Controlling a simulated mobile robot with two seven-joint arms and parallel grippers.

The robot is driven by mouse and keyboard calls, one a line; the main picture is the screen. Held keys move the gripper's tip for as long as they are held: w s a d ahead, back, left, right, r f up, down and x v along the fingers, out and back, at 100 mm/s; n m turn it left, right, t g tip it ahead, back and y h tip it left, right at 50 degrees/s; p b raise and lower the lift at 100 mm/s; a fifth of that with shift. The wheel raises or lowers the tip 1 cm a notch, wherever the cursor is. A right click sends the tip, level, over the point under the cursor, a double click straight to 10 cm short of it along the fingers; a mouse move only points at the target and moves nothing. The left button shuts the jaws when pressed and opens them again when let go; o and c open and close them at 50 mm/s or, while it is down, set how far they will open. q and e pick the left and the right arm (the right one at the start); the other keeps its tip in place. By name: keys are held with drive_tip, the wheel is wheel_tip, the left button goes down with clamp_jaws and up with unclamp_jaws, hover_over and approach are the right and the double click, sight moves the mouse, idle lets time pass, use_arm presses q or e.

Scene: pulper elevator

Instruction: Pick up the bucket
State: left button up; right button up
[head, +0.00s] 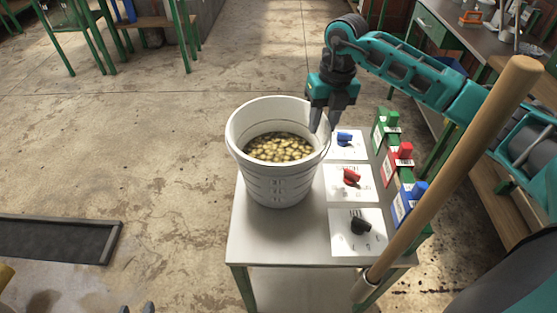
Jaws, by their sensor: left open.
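The white bucket (277,187) stands upright on the left part of a small white-topped table. It is filled partway with pale yellow-brown beans (279,148). My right gripper (324,124) points down at the bucket's right rim, with its dark fingers on or very close to the rim. I cannot tell whether they grip it. My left gripper (142,308) shows only as two dark fingertips, apart and empty, at the bottom edge, far from the bucket.
The table (270,237) also holds panels with a blue knob (344,138), red knob (351,177) and black knob (361,225), beside green, red and blue switch boxes. A wooden pole (455,170) slants across the right. A dark tray (55,239) lies left; floor between is clear.

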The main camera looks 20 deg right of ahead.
sight(319, 136)
wheel_tip(319, 136, down, 3)
drive_tip(key=shift+a+f, duration=0.15)
clamp_jaws()
idle(1.3)
drive_tip(key=shift+w+r, duration=0.25)
